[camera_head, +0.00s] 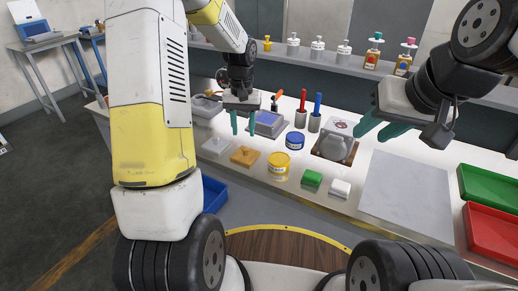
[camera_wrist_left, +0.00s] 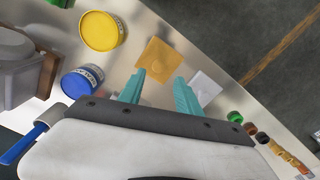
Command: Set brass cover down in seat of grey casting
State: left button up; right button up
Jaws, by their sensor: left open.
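The brass cover (camera_head: 245,156) is a flat square plate lying on the bench; it also shows in the left wrist view (camera_wrist_left: 158,56), with a small raised knob. The grey casting (camera_head: 337,140) sits on a brown base to its right, and part of it shows at the left of the left wrist view (camera_wrist_left: 18,48). Its seat cannot be made out clearly. My left gripper (camera_head: 243,125) is open and empty above the bench, a little behind the brass cover, its fingers pointing down. My right gripper (camera_head: 380,127) is open and empty, right of the casting.
A pale grey plate (camera_head: 215,147) lies left of the brass cover. A blue tin (camera_head: 295,140), a yellow tin (camera_head: 279,166), a green block (camera_head: 312,179) and a white block (camera_head: 340,188) stand between cover and casting or nearer the front edge. A grey mat (camera_head: 405,190) is bare.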

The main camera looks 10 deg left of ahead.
aim_at(245, 148)
pick_arm(q)
notch_tip(245, 148, down, 8)
jog(key=shift+d+f, duration=0.1)
dwell(0.4)
jog(key=shift+c, duration=0.2)
jog(key=shift+w, duration=0.1)
grip_shut()
